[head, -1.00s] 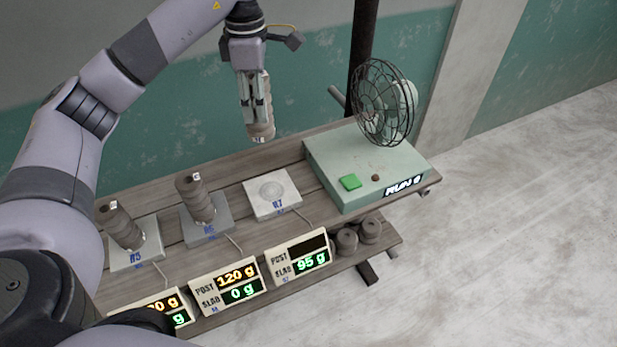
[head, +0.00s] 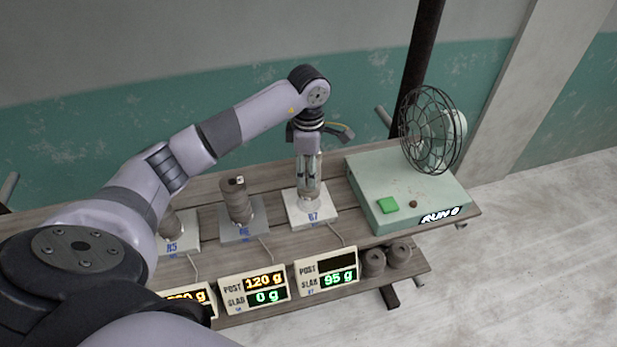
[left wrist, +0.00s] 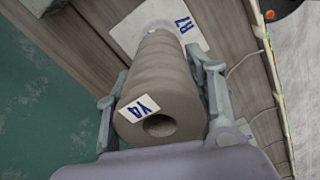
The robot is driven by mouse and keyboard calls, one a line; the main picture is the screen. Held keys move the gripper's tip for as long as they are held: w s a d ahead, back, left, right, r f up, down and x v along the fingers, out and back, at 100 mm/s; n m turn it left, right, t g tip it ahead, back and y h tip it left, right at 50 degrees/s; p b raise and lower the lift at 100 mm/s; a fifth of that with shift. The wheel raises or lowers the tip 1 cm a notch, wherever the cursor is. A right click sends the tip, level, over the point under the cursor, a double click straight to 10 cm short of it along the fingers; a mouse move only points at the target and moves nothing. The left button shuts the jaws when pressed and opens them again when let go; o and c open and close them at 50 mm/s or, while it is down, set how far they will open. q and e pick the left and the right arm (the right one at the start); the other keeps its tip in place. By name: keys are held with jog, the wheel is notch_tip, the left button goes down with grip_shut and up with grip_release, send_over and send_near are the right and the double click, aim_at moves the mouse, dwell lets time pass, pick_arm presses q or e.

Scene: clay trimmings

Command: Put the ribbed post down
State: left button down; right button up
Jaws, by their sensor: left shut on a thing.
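My left gripper (head: 308,178) is shut on a grey-brown ribbed post, which stands upright between its fingers above the white R7 slab (head: 325,219). The gripper points straight down. In the left wrist view the post (left wrist: 165,75) has stacked rounded ribs, a hole in its end and a white Y4 tag; a finger (left wrist: 215,95) lies along its side. The R7 slab (left wrist: 125,33) is beyond its far end. I cannot tell whether the post touches the slab. The R7 display (head: 325,272) has a blank post line and reads 95 g for slab. My right gripper is not in view.
Another ribbed post (head: 237,202) stands on the R6 slab (head: 257,228). One on the R5 slab (head: 185,243) is partly hidden by my arm. A green fan unit (head: 375,175) stands right of R7. Clay rolls (head: 386,258) lie on the lower shelf.

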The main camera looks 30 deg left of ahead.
aim_at(305, 194)
pick_arm(q)
notch_tip(305, 194, down, 3)
jog(key=shift+f+p, duration=0.2)
jog(key=shift+p, duration=0.3)
jog(key=shift+f, duration=0.3)
jog(key=shift+f, duration=0.15)
jog(key=c, duration=0.7)
grip_release()
jog(key=shift+c, duration=0.2)
